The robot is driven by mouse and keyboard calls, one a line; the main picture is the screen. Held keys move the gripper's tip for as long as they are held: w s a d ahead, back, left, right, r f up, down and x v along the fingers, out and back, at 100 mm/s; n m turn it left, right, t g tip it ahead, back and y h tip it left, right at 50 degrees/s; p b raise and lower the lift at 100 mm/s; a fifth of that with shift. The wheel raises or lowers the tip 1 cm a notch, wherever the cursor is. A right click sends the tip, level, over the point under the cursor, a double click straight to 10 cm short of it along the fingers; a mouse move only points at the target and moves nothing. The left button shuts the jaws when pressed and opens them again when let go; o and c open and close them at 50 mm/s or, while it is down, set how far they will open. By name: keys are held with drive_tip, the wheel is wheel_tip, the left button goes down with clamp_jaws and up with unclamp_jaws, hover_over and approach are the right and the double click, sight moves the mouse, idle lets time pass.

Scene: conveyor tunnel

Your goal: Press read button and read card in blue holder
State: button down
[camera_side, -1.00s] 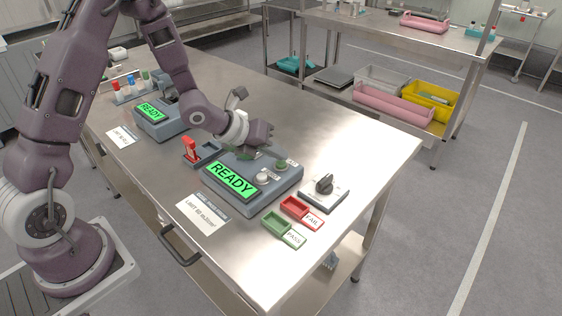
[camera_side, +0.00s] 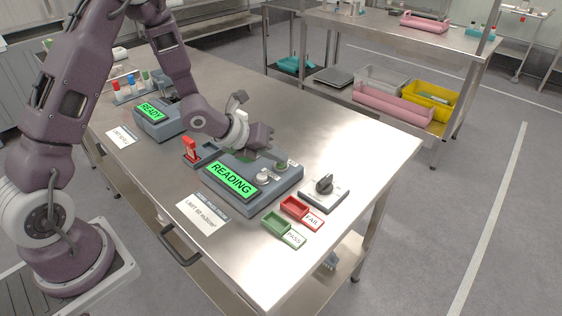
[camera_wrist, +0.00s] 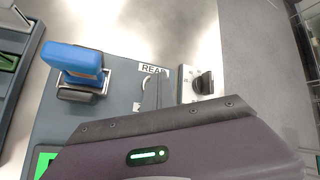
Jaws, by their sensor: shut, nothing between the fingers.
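The grey reader (camera_side: 285,188) stands on the steel table, and its green screen (camera_side: 232,178) says "READING". My gripper (camera_wrist: 152,92) is shut and empty, with its narrow fingertips over the button beside the "READ" label (camera_wrist: 153,70). The fingers cover most of that button, and whether they touch it is unclear. In the side view a green button (camera_side: 282,163) and a pale button (camera_side: 263,176) show on the reader. A blue piece (camera_wrist: 73,58) stands in a metal-rimmed slot on the reader in the wrist view; my arm hides it in the side view.
A red piece (camera_side: 190,148) stands in a grey holder left of the reader. A knob box (camera_side: 324,192), red FAIL tray (camera_side: 296,206) and green PASS tray (camera_side: 277,225) sit at the right. A second device (camera_side: 157,123) reads "READY". A printed limit card (camera_side: 203,214) lies in front.

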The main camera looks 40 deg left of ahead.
drive_tip(key=shift+r, duration=0.95)
drive_tip(key=shift+r, duration=2.55)
wheel_tip(320, 180, up, 5)
drive_tip(key=n+y, duration=0.2)
drive_tip(key=n, duration=0.3)
hover_over(277, 165)
drive_tip(key=s+a, duration=0.2)
drive_tip(key=s, duration=0.1)
drive_tip(key=s+a+r+n+g+y, duration=0.1)
drive_tip(key=s+a+r+n+y, duration=0.15)
drive_tip(key=s+r+n, duration=0.65)
drive_tip(key=s+d+n+g+h, duration=0.1)
drive_tip(key=s+d+n, duration=0.2)
drive_tip(key=s+n, duration=0.5)
drive_tip(key=s+d+n+g, duration=0.1)
drive_tip(key=s+d+n, duration=0.2)
drive_tip(key=s+n, duration=0.5)
drive_tip(key=s+f, duration=0.1)
drive_tip(key=s, duration=0.1)
drive_tip(key=shift+s+d+n+h, duration=0.25)
drive_tip(key=shift+s+n+h, duration=0.05)
drive_tip(key=shift+h, duration=0.05)
